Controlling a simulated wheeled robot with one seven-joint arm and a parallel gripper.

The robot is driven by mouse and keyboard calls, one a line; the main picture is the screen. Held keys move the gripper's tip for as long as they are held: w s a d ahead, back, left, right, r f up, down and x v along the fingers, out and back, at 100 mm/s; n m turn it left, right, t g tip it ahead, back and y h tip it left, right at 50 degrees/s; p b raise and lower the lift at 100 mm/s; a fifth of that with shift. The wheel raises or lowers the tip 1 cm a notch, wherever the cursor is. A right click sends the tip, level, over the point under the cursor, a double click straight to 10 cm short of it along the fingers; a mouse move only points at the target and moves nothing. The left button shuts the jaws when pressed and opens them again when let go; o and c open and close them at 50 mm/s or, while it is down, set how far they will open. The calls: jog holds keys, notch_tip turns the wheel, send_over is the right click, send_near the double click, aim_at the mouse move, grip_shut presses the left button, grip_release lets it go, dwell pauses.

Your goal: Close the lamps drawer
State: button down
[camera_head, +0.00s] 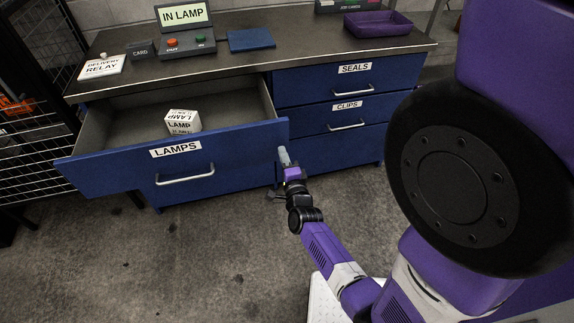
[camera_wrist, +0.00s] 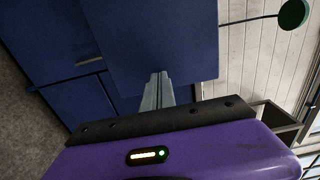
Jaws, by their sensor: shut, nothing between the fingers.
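The lamps drawer (camera_head: 110,172) is pulled out from the left side of the blue bench. Its front carries a LAMPS label and a silver bar handle (camera_head: 185,175). A white lamp box (camera_head: 183,122) lies inside it. My gripper (camera_head: 284,157) is shut and empty, just by the right end of the drawer front. In the wrist view my shut fingers (camera_wrist: 157,88) point at a blue panel (camera_wrist: 150,40); whether they touch it I cannot tell.
The seals drawer (camera_head: 350,79) and clips drawer (camera_head: 345,113) are shut on the right. The bench top (camera_head: 300,44) holds an IN LAMP panel (camera_head: 184,28), a relay label plate (camera_head: 102,66), a blue mat (camera_head: 251,40) and a purple tray (camera_head: 378,24). A wire rack stands left. The floor in front is clear.

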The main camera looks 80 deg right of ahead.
jog(key=shift+x, duration=0.8)
jog(key=shift+d, duration=0.1)
